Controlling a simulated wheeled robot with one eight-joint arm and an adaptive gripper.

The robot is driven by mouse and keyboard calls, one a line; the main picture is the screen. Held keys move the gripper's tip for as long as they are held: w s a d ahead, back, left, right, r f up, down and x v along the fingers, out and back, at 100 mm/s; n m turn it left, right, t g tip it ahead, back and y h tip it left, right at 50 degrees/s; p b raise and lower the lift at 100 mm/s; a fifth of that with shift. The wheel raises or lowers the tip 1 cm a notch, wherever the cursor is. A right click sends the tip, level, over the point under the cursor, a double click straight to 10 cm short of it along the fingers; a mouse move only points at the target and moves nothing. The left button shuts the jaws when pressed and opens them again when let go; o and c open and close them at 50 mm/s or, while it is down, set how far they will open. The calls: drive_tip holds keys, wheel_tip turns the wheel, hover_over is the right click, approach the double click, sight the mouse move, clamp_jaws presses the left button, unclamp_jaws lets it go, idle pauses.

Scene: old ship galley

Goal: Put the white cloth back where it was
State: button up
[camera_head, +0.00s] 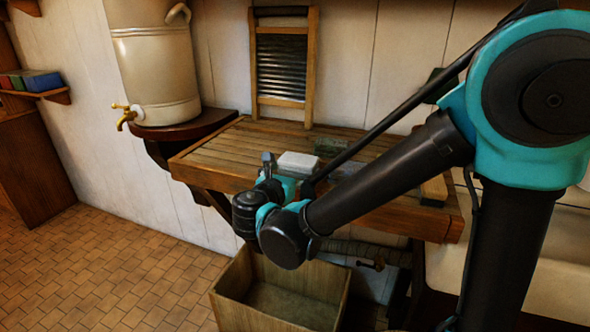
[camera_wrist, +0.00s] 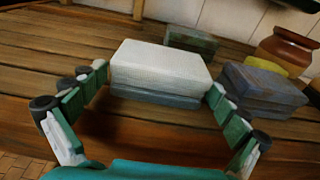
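The white cloth (camera_wrist: 160,65) is a folded flat block lying on top of a grey-blue folded cloth (camera_wrist: 155,97). In the head view the white cloth (camera_head: 298,163) is on the slatted wooden counter (camera_head: 225,153), just beyond my gripper (camera_head: 287,176). In the wrist view my gripper (camera_wrist: 158,84) is spread wide. One fingertip is at each side of the near end of the stack, very close to its edges. Whether the fingertips touch the cloth is hard to tell. My arm hides part of the counter in the head view.
A washboard (camera_head: 282,68) and a large urn (camera_head: 155,70) stand behind. A wooden crate (camera_head: 232,302) is below. The counter's left part is clear.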

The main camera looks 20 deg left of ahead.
drive_tip(key=shift+r, duration=0.15)
drive_tip(key=s+r, duration=0.1)
drive_tip(key=s, duration=1.1)
drive_tip(key=shift+a+r, duration=0.25)
drive_tip(key=shift+a, duration=0.2)
